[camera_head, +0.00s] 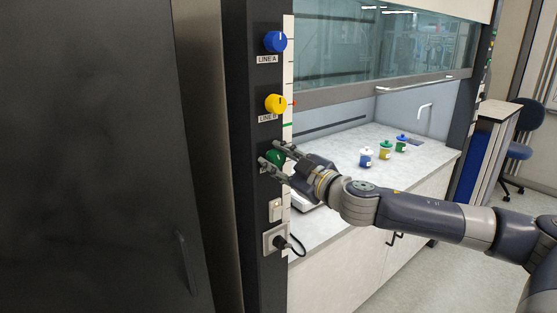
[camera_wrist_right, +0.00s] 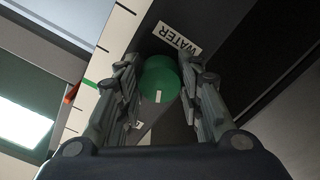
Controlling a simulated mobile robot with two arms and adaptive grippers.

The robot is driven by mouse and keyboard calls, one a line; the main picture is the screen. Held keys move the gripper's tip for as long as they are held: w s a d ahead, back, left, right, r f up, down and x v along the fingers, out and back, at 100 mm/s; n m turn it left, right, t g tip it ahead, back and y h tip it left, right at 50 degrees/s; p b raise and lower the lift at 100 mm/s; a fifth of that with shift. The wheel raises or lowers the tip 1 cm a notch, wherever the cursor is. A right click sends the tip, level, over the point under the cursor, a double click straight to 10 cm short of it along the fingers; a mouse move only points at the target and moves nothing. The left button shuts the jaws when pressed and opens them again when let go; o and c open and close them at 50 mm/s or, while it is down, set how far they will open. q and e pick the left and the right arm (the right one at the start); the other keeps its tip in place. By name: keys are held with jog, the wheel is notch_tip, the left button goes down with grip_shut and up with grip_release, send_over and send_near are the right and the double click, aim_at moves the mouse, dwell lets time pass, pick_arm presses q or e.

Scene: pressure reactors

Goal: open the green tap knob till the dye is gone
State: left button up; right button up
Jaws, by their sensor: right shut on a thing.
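The green tap knob (camera_head: 275,157) sits on the dark post, below the blue and yellow knobs. My right gripper (camera_head: 274,156) is at the green knob, with its fingers on either side of it. In the right wrist view the green knob (camera_wrist_right: 160,78) lies between the two fingers of my right gripper (camera_wrist_right: 159,82), which is shut on it. A white mark shows on the knob's face, and a WATER label (camera_wrist_right: 177,40) is beside it. My left gripper is not in view. The dye cannot be made out.
The blue knob (camera_head: 275,42) and yellow knob (camera_head: 275,103) are above on the same post. A socket with a plugged cable (camera_head: 276,240) is below. Small colored-lid jars (camera_head: 385,150) stand on the hood's worktop. A dark cabinet (camera_head: 90,160) fills the left.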

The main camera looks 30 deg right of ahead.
jog(key=n, duration=0.4)
jog(key=shift+n+p, duration=0.3)
jog(key=shift+p, duration=0.05)
jog(key=n+p, duration=0.1)
jog(key=n, duration=0.4)
jog(key=shift+n, duration=0.3)
jog(key=shift+f, duration=0.1)
jog(key=o, duration=1.1)
jog(key=shift+c, duration=0.2)
jog(key=shift+s, duration=0.1)
jog(key=shift+s+d, duration=0.2)
jog(key=shift+s, duration=0.3)
jog(key=s, duration=1)
jog(key=shift+s+d, duration=0.25)
jog(key=shift+s, duration=0.15)
